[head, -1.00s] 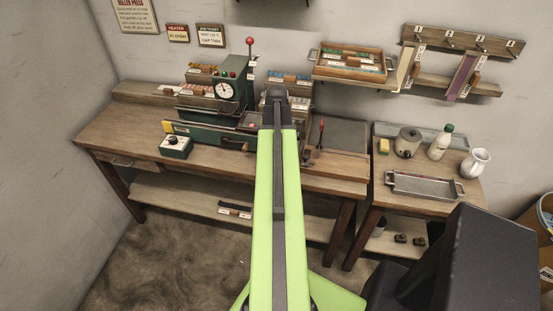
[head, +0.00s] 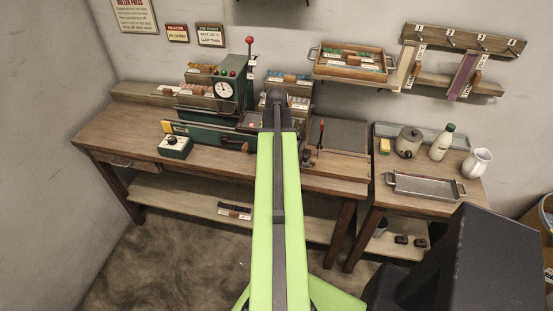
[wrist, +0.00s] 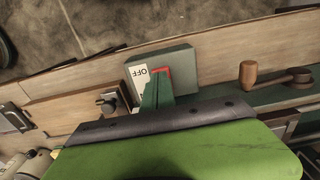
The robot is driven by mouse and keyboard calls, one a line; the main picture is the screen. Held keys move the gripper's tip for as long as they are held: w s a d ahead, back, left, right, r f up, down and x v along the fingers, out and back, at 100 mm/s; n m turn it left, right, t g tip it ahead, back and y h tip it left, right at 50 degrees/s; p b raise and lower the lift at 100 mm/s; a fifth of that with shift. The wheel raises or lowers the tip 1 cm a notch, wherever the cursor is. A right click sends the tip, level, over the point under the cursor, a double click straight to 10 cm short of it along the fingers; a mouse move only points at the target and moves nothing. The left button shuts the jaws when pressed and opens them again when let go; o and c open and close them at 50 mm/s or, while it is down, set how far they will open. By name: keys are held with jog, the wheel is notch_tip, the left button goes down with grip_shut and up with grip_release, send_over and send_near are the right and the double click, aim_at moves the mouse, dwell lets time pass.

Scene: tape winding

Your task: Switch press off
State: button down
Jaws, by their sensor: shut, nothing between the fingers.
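The green press (head: 222,100) with a round dial stands on the long bench in the head view. In the wrist view, a grey-green switch box (wrist: 178,62) sits by the bench's front edge. It has a white OFF label (wrist: 139,75) and a red mark beside it. My gripper (wrist: 165,119) is shut and empty, close to the box; contact cannot be seen. In the head view my arm hides the box and my fingertips.
A crank with a brown knob (wrist: 248,74) is right of the switch box in the wrist view. A clamp-like metal part (wrist: 108,102) is on its left.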

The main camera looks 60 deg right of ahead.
notch_tip(320, 180, up, 7)
jog(key=p, duration=0.7)
jog(key=shift+f, duration=0.1)
